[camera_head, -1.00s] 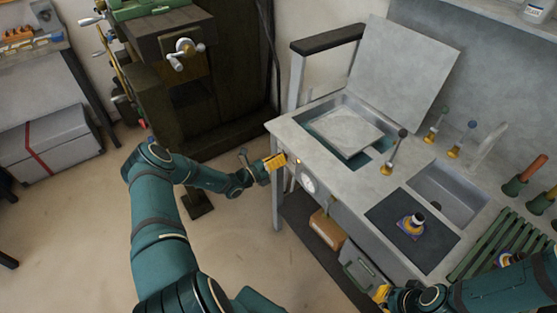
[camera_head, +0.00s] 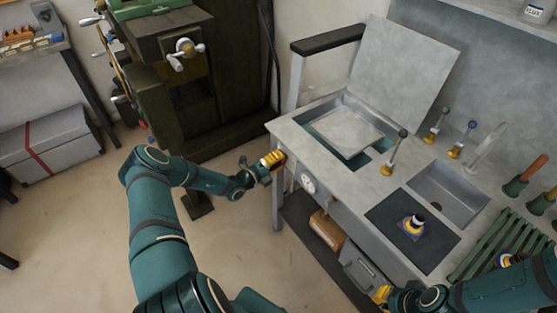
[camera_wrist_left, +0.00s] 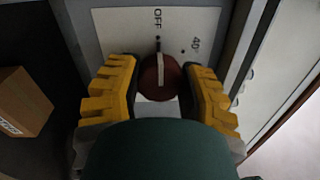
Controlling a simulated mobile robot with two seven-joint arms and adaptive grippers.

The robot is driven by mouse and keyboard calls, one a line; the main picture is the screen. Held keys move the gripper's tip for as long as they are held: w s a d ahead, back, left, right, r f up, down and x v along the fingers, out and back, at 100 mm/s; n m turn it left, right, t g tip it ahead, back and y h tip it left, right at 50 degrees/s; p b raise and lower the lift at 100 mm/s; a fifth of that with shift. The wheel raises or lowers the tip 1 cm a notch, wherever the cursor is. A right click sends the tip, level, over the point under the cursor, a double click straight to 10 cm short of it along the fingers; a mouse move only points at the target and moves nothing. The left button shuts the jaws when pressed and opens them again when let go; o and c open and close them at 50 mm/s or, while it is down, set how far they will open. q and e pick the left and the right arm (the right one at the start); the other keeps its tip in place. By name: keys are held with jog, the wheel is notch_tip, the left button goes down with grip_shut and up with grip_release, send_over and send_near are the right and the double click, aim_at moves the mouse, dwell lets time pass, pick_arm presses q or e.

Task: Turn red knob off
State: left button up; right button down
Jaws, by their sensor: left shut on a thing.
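The red knob (camera_wrist_left: 160,78) is in the left wrist view, on a white panel (camera_wrist_left: 112,22). A pale line on the knob points up in that picture to a dark mark below the word OFF. My left gripper (camera_wrist_left: 158,80) has a yellow finger on either side of the knob and is shut on it. In the head view my left gripper (camera_head: 273,160) is at the front left of the grey workbench (camera_head: 330,170); the knob is hidden there. My right gripper (camera_head: 381,293) is low at the bench's front, partly cut off, its jaws unclear.
A round white dial (camera_head: 308,184) is on the bench front. A cardboard box (camera_head: 328,230) and a grey bin (camera_head: 362,272) stand under the bench. A dark green machine (camera_head: 185,85) stands behind my left arm.

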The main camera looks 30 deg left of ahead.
pick_arm(q)
jog(key=shift+w, duration=0.1)
dwell(0.4)
jog(key=o, duration=1.2)
jog(key=shift+o, duration=0.2)
jog(key=v, duration=1.2)
